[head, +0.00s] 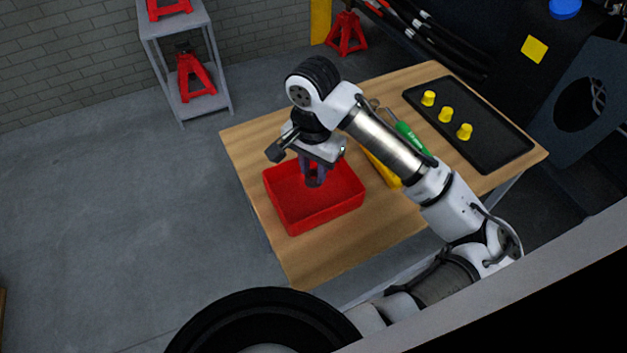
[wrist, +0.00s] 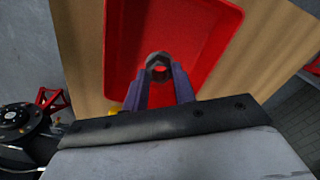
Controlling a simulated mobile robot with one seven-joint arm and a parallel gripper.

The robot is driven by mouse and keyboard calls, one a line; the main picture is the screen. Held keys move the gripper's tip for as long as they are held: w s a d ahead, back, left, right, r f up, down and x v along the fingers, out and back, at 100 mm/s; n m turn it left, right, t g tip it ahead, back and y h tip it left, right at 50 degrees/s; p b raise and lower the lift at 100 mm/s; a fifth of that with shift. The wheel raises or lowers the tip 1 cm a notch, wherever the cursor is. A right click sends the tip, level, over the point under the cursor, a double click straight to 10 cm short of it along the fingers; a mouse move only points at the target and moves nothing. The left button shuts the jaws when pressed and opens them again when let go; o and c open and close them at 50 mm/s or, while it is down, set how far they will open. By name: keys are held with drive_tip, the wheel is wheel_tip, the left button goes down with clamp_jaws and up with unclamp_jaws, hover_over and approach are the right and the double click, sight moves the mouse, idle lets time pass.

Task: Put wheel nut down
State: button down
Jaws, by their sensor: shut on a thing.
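My gripper (head: 314,181) is over the red tray (head: 305,222) on the wooden table, pointing down. In the wrist view, my gripper (wrist: 159,77) is shut on a small dark grey wheel nut (wrist: 157,60), held between the two fingertips. Red shows through the nut's hole. The red tray also fills the middle of the wrist view (wrist: 205,30). No other thing shows inside the tray, though the gripper and arm hide part of it. The head view is too small to tell the nut from the fingers or its exact height above the tray floor.
The wooden table (head: 370,235) has free room in front of the tray. A green-handled tool (head: 411,137) and a yellow one (head: 381,170) lie right of the tray, partly behind my arm. A black tray (head: 492,148) holds three yellow caps (head: 446,114) at the right.

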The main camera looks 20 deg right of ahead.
drive_tip(key=shift+f, duration=2.5)
drive_tip(key=shift+f, duration=0.2)
drive_tip(key=c, duration=1.1)
unclamp_jaws()
drive_tip(key=shift+c, duration=0.2)
wheel_tip(320, 180, up, 12)
drive_tip(key=shift+r, duration=0.25)
